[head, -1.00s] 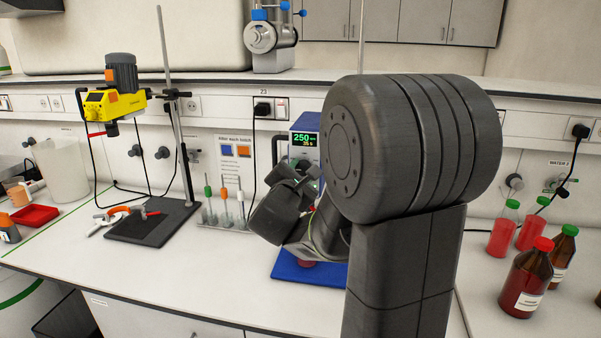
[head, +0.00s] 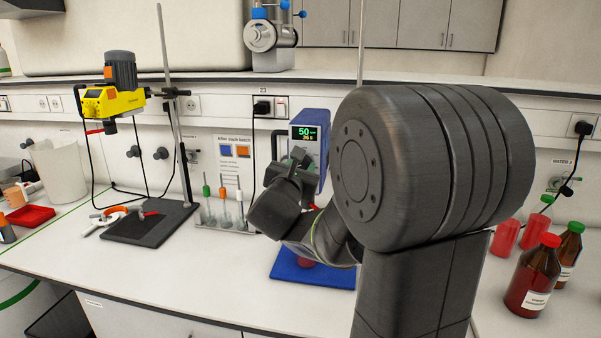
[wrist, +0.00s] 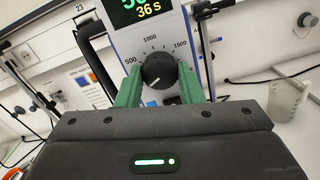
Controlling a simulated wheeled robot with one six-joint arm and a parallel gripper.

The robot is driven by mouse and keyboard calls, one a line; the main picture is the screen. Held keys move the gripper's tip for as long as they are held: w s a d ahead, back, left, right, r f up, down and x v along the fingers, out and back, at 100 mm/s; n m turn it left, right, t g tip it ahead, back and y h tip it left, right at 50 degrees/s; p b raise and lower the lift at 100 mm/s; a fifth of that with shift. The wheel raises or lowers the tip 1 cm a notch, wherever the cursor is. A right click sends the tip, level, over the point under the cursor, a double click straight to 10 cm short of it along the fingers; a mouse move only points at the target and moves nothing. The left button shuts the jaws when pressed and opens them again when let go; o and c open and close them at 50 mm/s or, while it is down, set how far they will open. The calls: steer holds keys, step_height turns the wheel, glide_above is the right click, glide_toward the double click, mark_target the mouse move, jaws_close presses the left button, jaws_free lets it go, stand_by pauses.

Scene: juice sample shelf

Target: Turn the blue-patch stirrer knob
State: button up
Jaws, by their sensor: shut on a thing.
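The black stirrer knob (wrist: 158,70) is on the stirrer's front panel in the wrist view, inside a dial marked 500, 1000 and 1500. Its white mark points to the lower left. My gripper (wrist: 157,78) is shut on the knob, one green finger on each side. The blue stirrer (head: 316,128) stands behind my arm in the head view; its display (head: 304,133) reads 50 rpm. The knob is hidden there behind my gripper. The blue plate (head: 285,275) under the stirrer has a partly hidden red thing (head: 306,262) on it.
A yellow stirrer (head: 113,101) hangs on a stand at left. A rack of pipette-like tools (head: 225,215) stands left of my gripper. Bottles with red and green caps (head: 533,280) stand at right. The front left bench is clear.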

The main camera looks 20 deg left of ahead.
steer(key=shift+n, duration=0.5)
steer(key=o, duration=1)
steer(key=s+d+b, duration=0.2)
steer(key=s, duration=1.1)
steer(key=shift+s+d+f+b, duration=0.2)
steer(key=shift+s+d+b, duration=0.1)
steer(key=shift+d+b, duration=0.05)
steer(key=shift+w, duration=0.15)
steer(key=w+a, duration=0.1)
steer(key=w, duration=0.3)
steer(key=w+p, duration=0.1)
steer(key=w, duration=0.4)
steer(key=w+a+p, duration=0.1)
steer(key=w, duration=0.3)
steer(key=shift+w+a+r, duration=0.15)
steer(key=shift+w+a, duration=0.05)
steer(key=shift+a, duration=0.15)
